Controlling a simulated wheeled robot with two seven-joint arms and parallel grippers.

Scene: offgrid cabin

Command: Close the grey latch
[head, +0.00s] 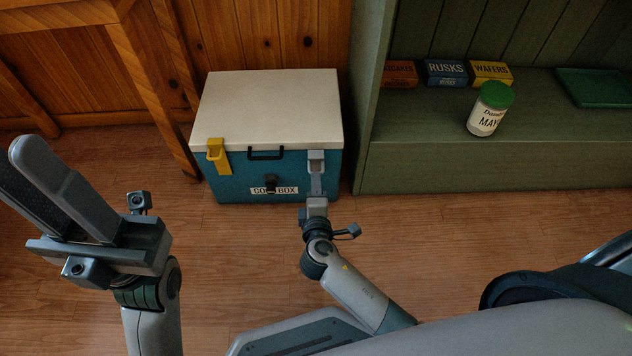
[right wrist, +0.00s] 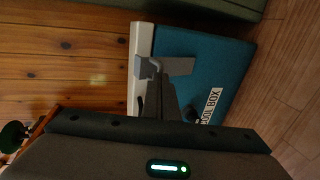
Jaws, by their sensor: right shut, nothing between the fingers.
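The grey latch (head: 316,158) sits on the right front of a teal cool box (head: 236,186) with a white lid (head: 268,100). The lid is down. In the right wrist view, the grey latch (right wrist: 180,66) runs from the lid edge onto the teal front; I cannot tell whether it is fastened. My right gripper (head: 315,201) is shut and empty in front of the box, just below the latch. In the right wrist view, its fingers (right wrist: 158,84) reach the latch's near side; contact is unclear. My left gripper (head: 52,190) is raised at the left, away from the box; its finger gap is unclear.
A yellow latch (head: 217,156) and black handle (head: 265,155) are on the box's front. A green shelf (head: 420,155) at right holds a green-lidded jar (head: 489,112) and several small packets. A wooden frame (head: 150,85) stands at left. The floor (head: 235,260) in front is open.

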